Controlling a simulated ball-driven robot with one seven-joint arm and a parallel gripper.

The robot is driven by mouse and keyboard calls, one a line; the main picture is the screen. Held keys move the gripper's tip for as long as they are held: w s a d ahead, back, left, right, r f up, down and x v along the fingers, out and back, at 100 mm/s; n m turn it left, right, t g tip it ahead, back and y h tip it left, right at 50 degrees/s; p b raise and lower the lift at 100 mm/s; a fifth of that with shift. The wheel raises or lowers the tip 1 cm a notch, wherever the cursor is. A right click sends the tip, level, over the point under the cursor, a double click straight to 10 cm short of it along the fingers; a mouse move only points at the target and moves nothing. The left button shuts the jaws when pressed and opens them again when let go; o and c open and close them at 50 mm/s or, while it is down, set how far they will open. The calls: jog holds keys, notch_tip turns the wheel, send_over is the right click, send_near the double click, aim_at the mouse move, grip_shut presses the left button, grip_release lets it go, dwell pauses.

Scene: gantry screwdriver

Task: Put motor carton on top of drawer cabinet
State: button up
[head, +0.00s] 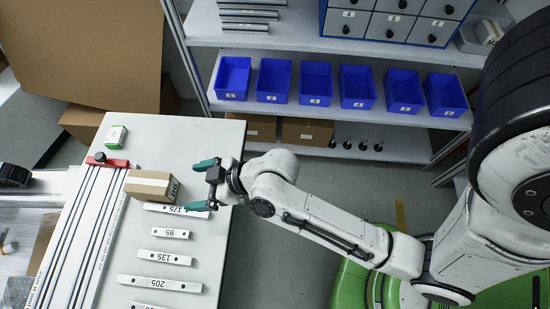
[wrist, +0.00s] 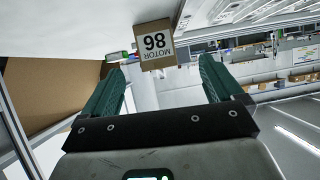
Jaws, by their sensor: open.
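The motor carton (head: 151,185) is a small brown box on the light workbench in the head view, beside the dark rails. In the wrist view the carton (wrist: 155,45) shows its white label reading MOTOR 86, upside down, ahead of and between the fingers. My gripper (head: 199,186) is open and empty, to the right of the carton and apart from it. Its green fingers (wrist: 161,85) point towards the carton. The drawer cabinet (head: 395,22) has grey drawers with black knobs in a blue frame, on the shelf at the top. Its top is out of view.
Labelled white bars (head: 164,257) lie on the workbench near the carton. A small green-and-white box (head: 116,136) and a red rail piece (head: 107,162) are behind it. Several blue bins (head: 315,83) fill the shelf below the cabinet. Open floor lies between bench and shelves.

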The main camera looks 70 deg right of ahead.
jog(key=s+d+f+m+g+h, duration=0.1)
jog(key=s+d+f+g, duration=0.3)
jog(key=s, duration=0.4)
jog(key=shift+s+d+f+m+g+h, duration=0.15)
jog(key=shift+s+d+m+g+h, duration=0.15)
jog(key=shift+s+d+g+h, duration=0.5)
jog(key=s+d+m+g, duration=0.1)
jog(key=s, duration=0.1)
jog(key=s+d+g+h, duration=0.1)
jog(key=s+d+g, duration=0.1)
jog(key=s, duration=0.1)
jog(key=s+d+m+g+h, duration=0.1)
jog(key=s+g, duration=0.1)
jog(key=s, duration=0.1)
jog(key=shift+d+m, duration=0.3)
jog(key=shift+w, duration=0.15)
